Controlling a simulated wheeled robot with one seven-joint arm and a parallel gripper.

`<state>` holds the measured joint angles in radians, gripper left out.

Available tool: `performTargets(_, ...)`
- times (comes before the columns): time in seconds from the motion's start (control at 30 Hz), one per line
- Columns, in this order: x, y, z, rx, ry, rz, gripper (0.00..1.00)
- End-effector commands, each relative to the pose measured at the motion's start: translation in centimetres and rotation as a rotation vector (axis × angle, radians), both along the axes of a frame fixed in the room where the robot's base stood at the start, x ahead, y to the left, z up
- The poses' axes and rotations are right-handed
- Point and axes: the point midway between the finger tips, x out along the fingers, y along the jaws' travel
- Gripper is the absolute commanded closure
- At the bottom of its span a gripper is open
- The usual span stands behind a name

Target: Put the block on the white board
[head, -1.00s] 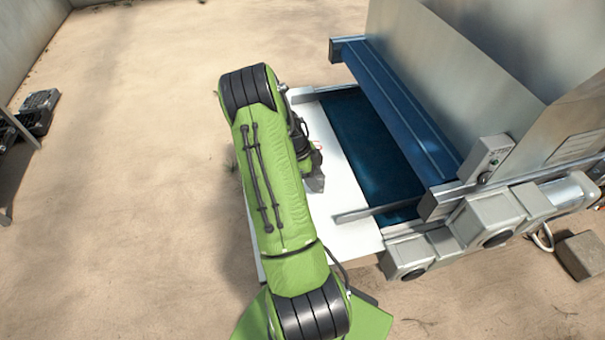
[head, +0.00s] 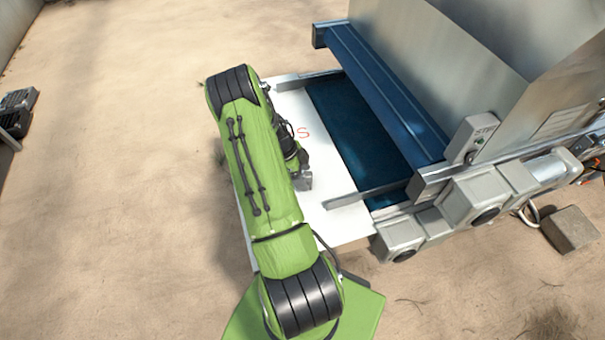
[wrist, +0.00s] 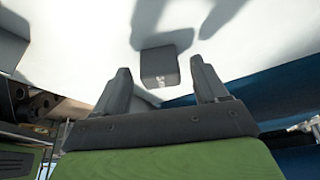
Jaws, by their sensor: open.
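A small dark grey block (wrist: 158,72) sits on the white board (wrist: 85,35) in the wrist view, casting a shadow. My gripper (wrist: 160,64) is open, with one finger to each side of the block in the picture. The block shows beyond the fingers, and I see no contact. In the head view the white board (head: 345,225) lies beside the machine, partly under my green arm. A red S mark shows on it. My gripper (head: 303,180) is low over the board there, mostly hidden by the arm; I cannot make out the block in this view.
The machine with a blue belt (head: 360,145) and grey metal hopper (head: 440,55) stands right of the board. A metal rail (head: 365,195) crosses near the board's front. A grey stone-like block (head: 570,229) lies on the sand at right.

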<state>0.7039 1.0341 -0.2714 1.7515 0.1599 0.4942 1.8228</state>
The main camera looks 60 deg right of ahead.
Motion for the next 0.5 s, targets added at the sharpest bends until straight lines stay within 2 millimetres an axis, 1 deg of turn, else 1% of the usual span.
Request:
performTargets(0.07,0.3,0.0,0.6,-0.002,-0.002,0.001,0.28)
performTargets(0.13,0.8,0.2,1.8,-0.004,-0.004,0.002,0.28)
performTargets(0.4,3.3,1.3,8.4,-0.004,-0.005,0.002,0.28)
performTargets(0.5,3.9,1.5,10.0,-0.003,-0.002,0.002,0.28)
